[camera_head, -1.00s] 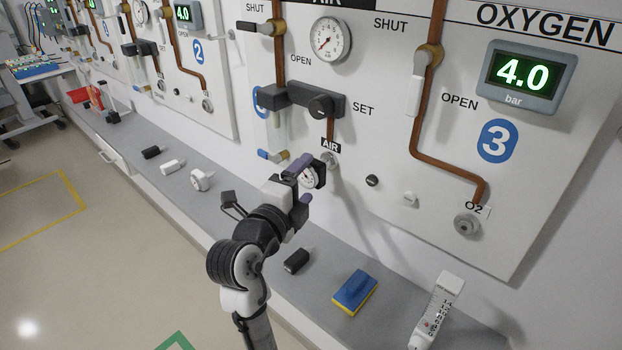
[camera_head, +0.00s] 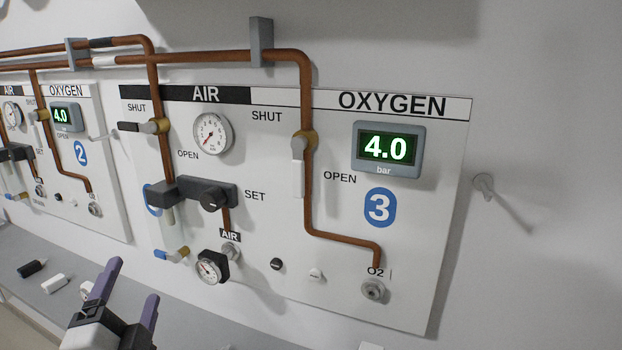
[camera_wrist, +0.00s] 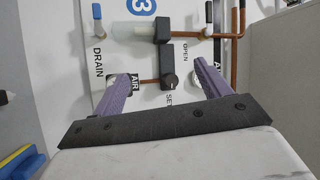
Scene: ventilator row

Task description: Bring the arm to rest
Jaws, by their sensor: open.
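My gripper (camera_head: 131,282) is at the lower left of the head view, with its two purple fingers spread apart and nothing between them. In the head view it is left of and below the small round gauge (camera_head: 208,269), apart from it. The gauge sits at the AIR outlet of panel 3 (camera_head: 340,260). In the wrist view the open fingers (camera_wrist: 164,70) frame part of the panel, with the dark SET regulator (camera_wrist: 168,80) seen between them. Most of my arm is out of the head view.
The AIR valve lever (camera_head: 140,127), OXYGEN valve lever (camera_head: 298,165) and O2 outlet (camera_head: 373,290) stick out from the panel. A grey ledge (camera_head: 195,330) runs below, with a black piece (camera_head: 32,268) and a white piece (camera_head: 54,284) on it. A wall hook (camera_head: 484,184) is at right.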

